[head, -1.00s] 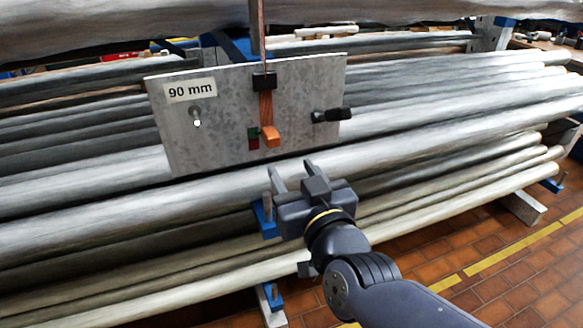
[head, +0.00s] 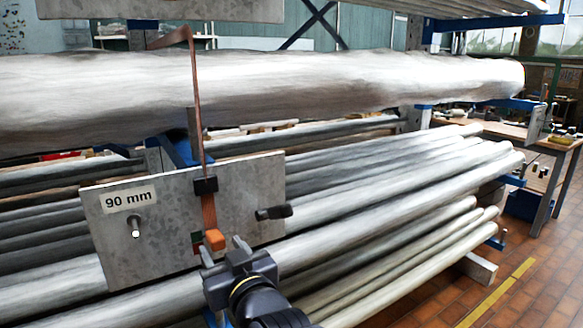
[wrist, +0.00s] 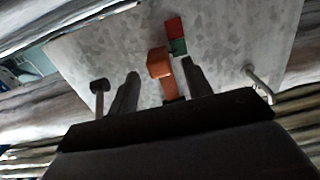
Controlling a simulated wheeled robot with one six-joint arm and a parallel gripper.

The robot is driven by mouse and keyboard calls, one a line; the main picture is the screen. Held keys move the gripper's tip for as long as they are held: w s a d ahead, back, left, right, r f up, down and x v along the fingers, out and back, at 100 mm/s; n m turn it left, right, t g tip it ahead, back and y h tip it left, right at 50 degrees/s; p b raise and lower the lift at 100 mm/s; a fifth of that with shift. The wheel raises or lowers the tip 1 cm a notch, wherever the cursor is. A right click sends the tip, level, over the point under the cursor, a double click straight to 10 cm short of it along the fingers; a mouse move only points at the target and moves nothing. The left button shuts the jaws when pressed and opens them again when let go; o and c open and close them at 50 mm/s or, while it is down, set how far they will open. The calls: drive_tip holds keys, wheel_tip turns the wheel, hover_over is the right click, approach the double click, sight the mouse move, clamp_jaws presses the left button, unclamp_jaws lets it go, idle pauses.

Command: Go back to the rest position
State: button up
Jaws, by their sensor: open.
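My gripper (head: 223,249) is open and empty, in front of the lower part of a grey metal plate (head: 245,185). An orange block (head: 214,240) forms the lower end of a copper strip (head: 199,110) hanging down over the plate. In the wrist view, the orange block (wrist: 160,62) appears between the two spread fingers, beyond their tips. Neither finger visibly touches it; the exact gap is unclear. A red and green marker (wrist: 175,36) is on the plate beside the block. A black clamp (head: 205,186) sits on the strip.
A "90 mm" label (head: 129,199), a bolt (head: 136,226) and a black-handled knob (head: 273,212) are on the plate. Long metal bars (head: 400,195) lie racked behind and below. A thick bar (head: 300,85) runs above. Brick floor (head: 535,290) is open at lower right.

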drive_tip(key=shift+x, duration=1.4)
drive_tip(key=shift+d+r, duration=0.1)
drive_tip(key=shift+r, duration=0.05)
drive_tip(key=shift+s, duration=0.1)
